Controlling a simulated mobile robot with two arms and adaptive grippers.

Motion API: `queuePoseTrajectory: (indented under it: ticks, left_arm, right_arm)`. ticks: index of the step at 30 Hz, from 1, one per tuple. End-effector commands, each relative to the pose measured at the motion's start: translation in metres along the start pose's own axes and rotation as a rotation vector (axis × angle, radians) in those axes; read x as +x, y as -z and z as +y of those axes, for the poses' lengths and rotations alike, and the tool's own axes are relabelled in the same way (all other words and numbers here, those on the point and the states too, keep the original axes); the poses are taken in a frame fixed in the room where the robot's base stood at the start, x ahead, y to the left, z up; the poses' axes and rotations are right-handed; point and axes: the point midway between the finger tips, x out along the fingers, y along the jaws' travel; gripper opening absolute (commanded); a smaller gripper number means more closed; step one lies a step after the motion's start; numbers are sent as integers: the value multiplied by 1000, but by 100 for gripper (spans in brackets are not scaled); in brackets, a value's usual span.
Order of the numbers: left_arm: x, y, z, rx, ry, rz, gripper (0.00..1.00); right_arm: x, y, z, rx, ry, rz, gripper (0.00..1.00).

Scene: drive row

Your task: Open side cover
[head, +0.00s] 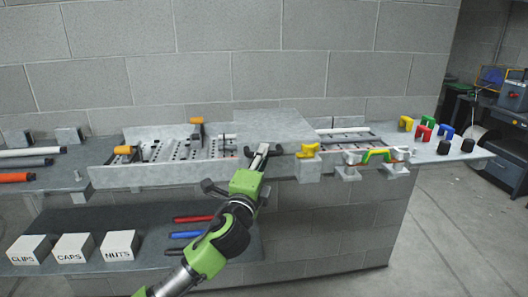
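A grey cover (275,126) sits over the middle of the long metal drive tray (170,176) on the bench. I cannot tell for sure that it is the side cover. A yellow knob (307,151) sits at its right front corner, above a grey block. My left gripper (261,153) is at the cover's front edge, left of the yellow knob; touching or apart is unclear. Its fingers look close together, and I cannot tell whether they are open or shut. The gripper and green arm hide part of the tray's front wall. My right gripper is not in view.
A yellow-green bar (375,155) rests on two grey stands at the front right. Coloured clips and black knobs stand farther right. Two orange-handled levers (197,124) stand left of the cover. White boxes (73,247) and coloured rods (190,219) lie on the lower shelf.

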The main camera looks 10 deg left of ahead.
Motion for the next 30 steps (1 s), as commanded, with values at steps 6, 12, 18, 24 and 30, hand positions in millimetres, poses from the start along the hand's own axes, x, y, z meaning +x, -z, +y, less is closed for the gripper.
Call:
queuePoseTrajectory:
  ticks: [6, 12, 18, 24, 30]
  left_arm:
    - [14, 0, 0, 1, 0, 0, 19]
    - [15, 0, 0, 1, -1, 0, 19]
    - [15, 0, 0, 0, -1, 0, 0]
    - [15, 0, 0, 0, -1, 0, 0]
    - [19, -1, -15, 0, 0, 0, 0]
  right_arm:
    - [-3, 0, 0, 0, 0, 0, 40]
    - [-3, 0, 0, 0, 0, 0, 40]
    - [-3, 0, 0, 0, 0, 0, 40]
    - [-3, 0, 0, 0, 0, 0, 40]
    - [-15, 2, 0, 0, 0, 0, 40]
